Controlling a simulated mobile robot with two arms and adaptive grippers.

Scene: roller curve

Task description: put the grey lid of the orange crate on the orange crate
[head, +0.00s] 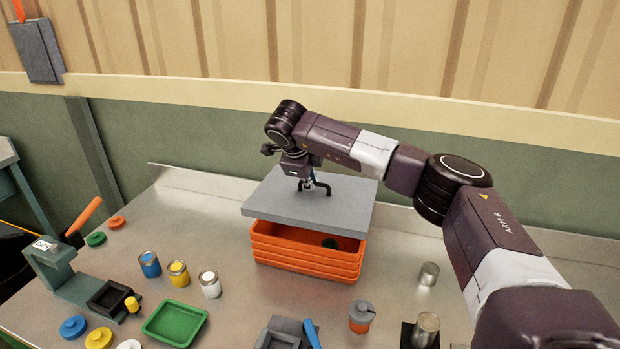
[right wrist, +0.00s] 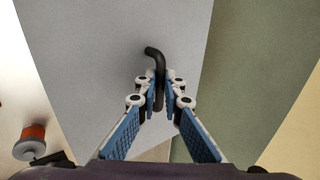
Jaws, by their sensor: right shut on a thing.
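The grey lid (head: 290,200) is a flat slab with a black handle (head: 327,188) on top. My right gripper (head: 312,184) is shut on that handle and holds the lid above the orange crate (head: 305,262). The lid sits toward the back of the crate and a little to the left, so the crate's front opening shows below it. A dark round thing (head: 330,243) shows inside the crate. In the right wrist view, the blue-padded fingers (right wrist: 160,92) close around the black handle (right wrist: 157,62) on the grey lid (right wrist: 105,60). My left gripper is not in view.
Blue (head: 150,264), yellow (head: 178,273) and white (head: 210,284) cans and a green tray (head: 175,322) stand left of the crate. An orange jar (head: 361,316) and metal cylinders (head: 429,274) stand to the right. The wall is close behind the table.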

